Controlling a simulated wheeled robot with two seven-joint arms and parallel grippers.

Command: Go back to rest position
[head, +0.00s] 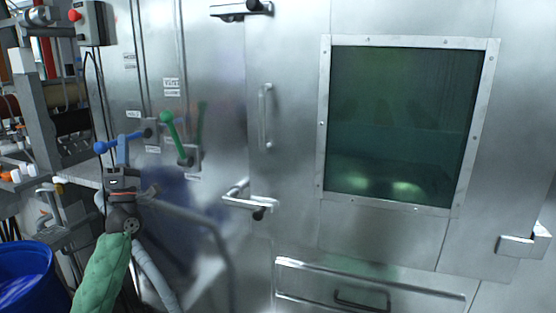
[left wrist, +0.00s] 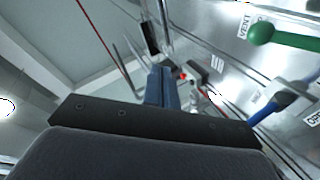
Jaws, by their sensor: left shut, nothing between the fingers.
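My left gripper (head: 122,150) points up in front of the steel cabinet wall, at the left of the head view. Its blue-grey fingers (left wrist: 163,87) are together in the left wrist view, with nothing between them. A blue lever (head: 113,143) is just behind and above the fingertips; in the left wrist view it (left wrist: 275,106) is to the right of the fingers. I cannot tell from the head view whether they touch. A green lever (head: 172,132) is right of it, tilted up to the left. My right gripper is not in view.
A steel cabinet door with a dark green window (head: 400,125) fills the right, with door handles (head: 250,200) protruding. A drawer (head: 370,290) is below. A blue barrel (head: 25,275) stands at lower left. A control box with a red button (head: 88,22) hangs at upper left.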

